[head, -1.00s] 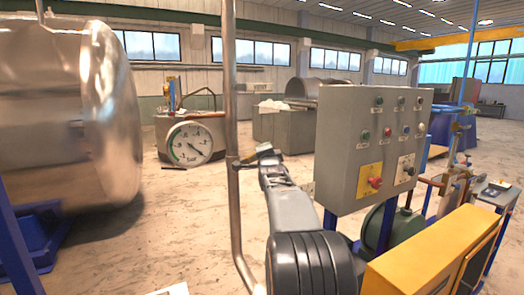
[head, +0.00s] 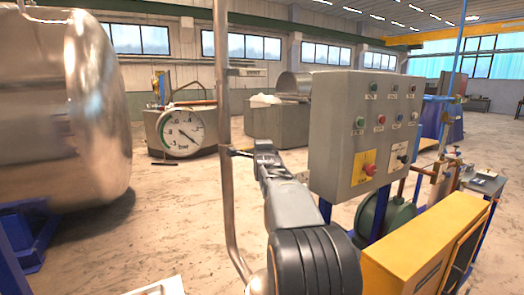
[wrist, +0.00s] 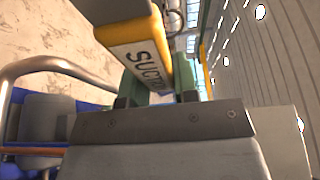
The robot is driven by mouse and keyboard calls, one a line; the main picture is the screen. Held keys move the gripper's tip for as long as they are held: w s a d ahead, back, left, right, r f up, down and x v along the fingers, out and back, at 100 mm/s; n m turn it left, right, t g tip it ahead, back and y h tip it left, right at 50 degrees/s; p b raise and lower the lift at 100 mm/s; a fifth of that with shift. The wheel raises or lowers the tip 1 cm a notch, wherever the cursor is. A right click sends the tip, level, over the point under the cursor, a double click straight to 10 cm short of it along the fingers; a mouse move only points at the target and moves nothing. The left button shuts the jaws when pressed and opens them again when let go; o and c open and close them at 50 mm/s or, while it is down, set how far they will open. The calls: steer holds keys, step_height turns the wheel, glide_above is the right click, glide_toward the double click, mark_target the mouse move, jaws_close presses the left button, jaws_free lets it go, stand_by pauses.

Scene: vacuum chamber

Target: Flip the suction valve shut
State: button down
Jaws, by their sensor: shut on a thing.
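The suction valve shows in the wrist view as a yellow lever (wrist: 132,20) with a white label (wrist: 135,52), of which "SUCT" is readable. My gripper (wrist: 155,85) has its green fingers on both sides of the lever and is shut on it. In the head view, my gripper (head: 262,148) is beside the tall vertical pipe (head: 223,120), at about mid-height. There the lever is small and mostly hidden by the gripper, so its exact angle is unclear.
A large shiny tank (head: 60,120) fills the left. A round dial gauge (head: 181,132) stands behind the pipe. A grey control panel (head: 335,130) with several buttons is close to the right of my arm, above a yellow cabinet (head: 425,245). Open floor lies beyond the pipe.

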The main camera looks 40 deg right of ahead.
steer(key=shift+f, duration=0.1)
steer(key=c, duration=0.9)
jaws_free()
steer(key=shift+s+a, duration=0.1)
steer(key=b+v, duration=0.3)
steer(key=v, duration=1)
steer(key=shift+s+a+b, duration=0.1)
steer(key=shift+s+b, duration=0.15)
steer(key=shift+b, duration=0.1)
